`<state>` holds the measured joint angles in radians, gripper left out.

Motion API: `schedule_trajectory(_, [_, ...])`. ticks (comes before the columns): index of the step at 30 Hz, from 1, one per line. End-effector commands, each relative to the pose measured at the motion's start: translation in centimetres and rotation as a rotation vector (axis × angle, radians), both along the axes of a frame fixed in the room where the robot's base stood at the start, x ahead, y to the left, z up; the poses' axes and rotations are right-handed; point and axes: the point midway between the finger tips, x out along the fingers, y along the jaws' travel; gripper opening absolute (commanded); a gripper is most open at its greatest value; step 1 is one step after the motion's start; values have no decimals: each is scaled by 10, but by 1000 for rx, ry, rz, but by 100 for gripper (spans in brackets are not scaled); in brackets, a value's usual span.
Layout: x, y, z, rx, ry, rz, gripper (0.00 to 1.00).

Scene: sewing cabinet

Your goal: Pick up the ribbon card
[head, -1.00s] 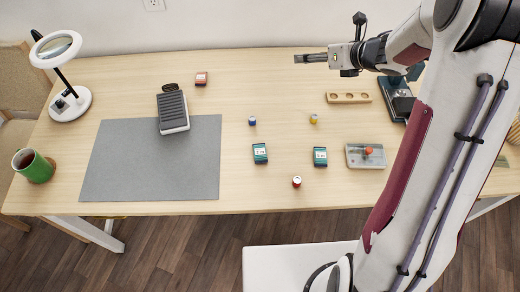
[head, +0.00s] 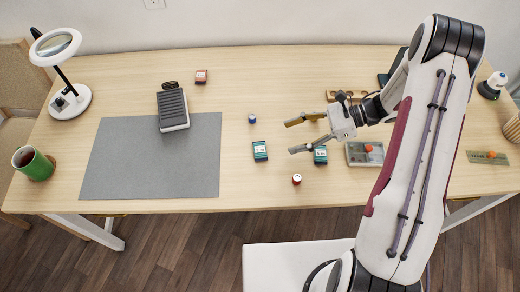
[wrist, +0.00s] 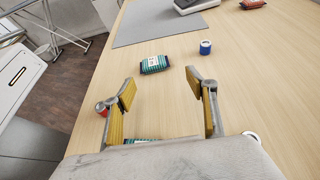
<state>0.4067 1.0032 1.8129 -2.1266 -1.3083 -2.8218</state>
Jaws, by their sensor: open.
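Two small teal striped cards with white labels look like ribbon cards. The left teal card (head: 260,151) lies on the table just left of my gripper (head: 293,136). The right teal card (head: 320,156) is partly covered by a finger. A similar red card (head: 201,77) lies at the back. I cannot tell which one the task means. In the wrist view the left teal card (wrist: 154,65) lies ahead of and roughly between the open fingers (wrist: 160,88). The right teal card (wrist: 142,140) barely shows at the gripper's base. My gripper is open and empty.
A blue spool (head: 252,118) and a red spool (head: 296,179) stand near the left teal card. A grey mat (head: 130,165) with a black-topped device (head: 173,110) is at left. A grey tray (head: 357,154) and a wooden holder (head: 347,95) are at right.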

Motion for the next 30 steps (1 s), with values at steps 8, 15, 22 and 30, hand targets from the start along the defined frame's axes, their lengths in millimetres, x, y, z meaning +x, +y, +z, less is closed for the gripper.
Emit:
schedule_trajectory(8, [-12,0,-4,31,-16,51,57])
schedule_trajectory(15, [-12,0,-4,30,-15,49,57])
schedule_trajectory(22, [-13,14,-10,31,-13,51,57])
schedule_trajectory(30, [-14,24,-14,29,-14,49,57])
